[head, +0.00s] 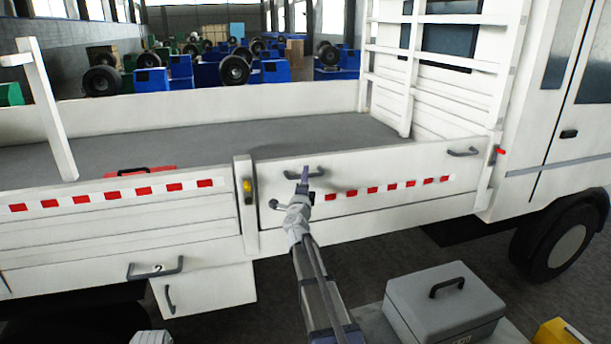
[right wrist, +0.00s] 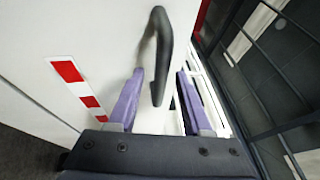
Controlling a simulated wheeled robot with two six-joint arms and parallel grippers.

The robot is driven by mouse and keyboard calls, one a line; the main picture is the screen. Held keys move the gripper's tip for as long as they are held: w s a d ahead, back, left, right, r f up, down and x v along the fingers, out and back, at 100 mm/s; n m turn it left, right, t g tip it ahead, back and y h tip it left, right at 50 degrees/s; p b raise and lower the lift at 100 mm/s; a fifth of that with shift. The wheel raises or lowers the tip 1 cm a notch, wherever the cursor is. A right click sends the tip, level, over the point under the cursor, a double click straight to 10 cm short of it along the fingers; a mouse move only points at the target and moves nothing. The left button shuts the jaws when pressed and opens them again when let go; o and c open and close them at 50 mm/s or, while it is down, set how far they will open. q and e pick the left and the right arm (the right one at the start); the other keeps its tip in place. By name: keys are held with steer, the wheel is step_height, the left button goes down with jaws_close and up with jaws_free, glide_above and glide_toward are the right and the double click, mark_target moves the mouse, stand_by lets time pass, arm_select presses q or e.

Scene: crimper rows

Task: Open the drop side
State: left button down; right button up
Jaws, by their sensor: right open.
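The white drop side (head: 385,200) with a red and white strip is up along the truck bed's right section. A dark handle (head: 320,171) sits near the left of its top edge. My right gripper (head: 304,180) is at this handle, open. In the right wrist view, the handle (right wrist: 165,45) reaches in between the purple fingers (right wrist: 160,76), with gaps beside it. A yellow latch (head: 248,186) is on the post at the panel's left end. A red latch (head: 500,151) is at its right end.
A second handle (head: 462,152) is near the panel's right end. A grey toolbox (head: 445,306) and a yellow box (head: 560,333) are at the bottom right. A red case (head: 140,171) lies in the bed. The truck cab (head: 550,120) stands to the right.

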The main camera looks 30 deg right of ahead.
steer(key=shift+w+d+r, duration=0.1)
steer(key=shift+w+d, duration=0.25)
steer(key=shift+w, duration=0.15)
jaws_close()
steer(key=shift+a, duration=0.1)
stand_by(1.0)
